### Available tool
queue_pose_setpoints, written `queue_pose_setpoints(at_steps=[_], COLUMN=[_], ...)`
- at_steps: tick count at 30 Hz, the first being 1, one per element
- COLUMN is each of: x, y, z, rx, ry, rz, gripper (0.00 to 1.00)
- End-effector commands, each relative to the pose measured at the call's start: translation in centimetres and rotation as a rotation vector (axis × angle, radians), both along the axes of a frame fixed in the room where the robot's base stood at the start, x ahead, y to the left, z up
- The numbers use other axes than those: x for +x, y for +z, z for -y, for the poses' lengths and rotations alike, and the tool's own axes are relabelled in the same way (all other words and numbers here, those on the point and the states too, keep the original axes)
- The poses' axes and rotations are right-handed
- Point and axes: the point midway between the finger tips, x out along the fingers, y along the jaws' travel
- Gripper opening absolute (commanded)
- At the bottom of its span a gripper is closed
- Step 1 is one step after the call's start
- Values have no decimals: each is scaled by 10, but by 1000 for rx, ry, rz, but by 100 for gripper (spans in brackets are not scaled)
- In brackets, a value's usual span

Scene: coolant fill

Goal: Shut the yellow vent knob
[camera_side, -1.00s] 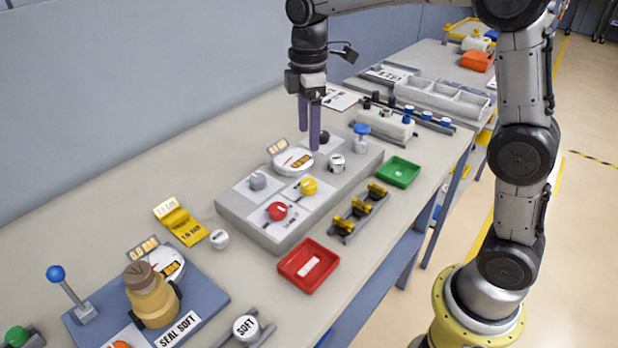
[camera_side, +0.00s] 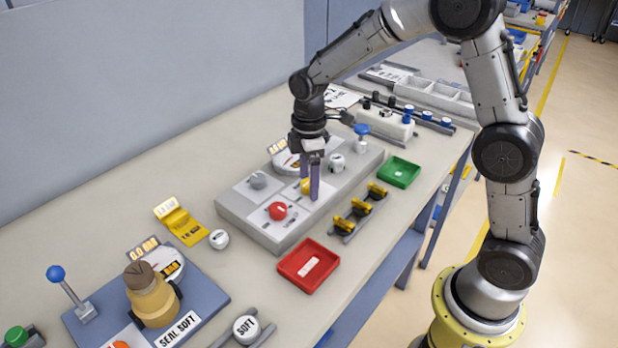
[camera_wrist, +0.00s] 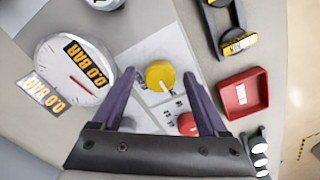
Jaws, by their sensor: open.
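The yellow vent knob (camera_wrist: 160,75) is round with a white pointer line and sits on a white plate of the grey panel. In the side view the yellow knob (camera_side: 306,186) shows partly between my fingers. My gripper (camera_side: 310,190) is over it with purple fingers pointing down. In the wrist view my gripper (camera_wrist: 160,80) is open, one finger on each side of the knob, with gaps visible. I cannot tell the exact fingertip height.
A red knob (camera_side: 277,211) and a grey knob (camera_side: 258,180) sit close by on the panel. A round gauge (camera_wrist: 75,75) reads 0.0 BAR. A red tray (camera_side: 308,266) and a green tray (camera_side: 398,172) stand in front of the panel.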

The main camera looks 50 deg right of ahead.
Motion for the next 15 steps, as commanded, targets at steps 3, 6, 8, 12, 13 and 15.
queue_pose_setpoints(at_steps=[3,6,8,12,13,15], x=[0,0,0,0,0,0], y=[0,0,0,0,0,0], z=[0,0,0,0,0,0], rx=[0,0,0,0,0,0], ry=[0,0,0,0,0,0], rz=[0,0,0,0,0,0], gripper=[76,64,53,28,22,10])
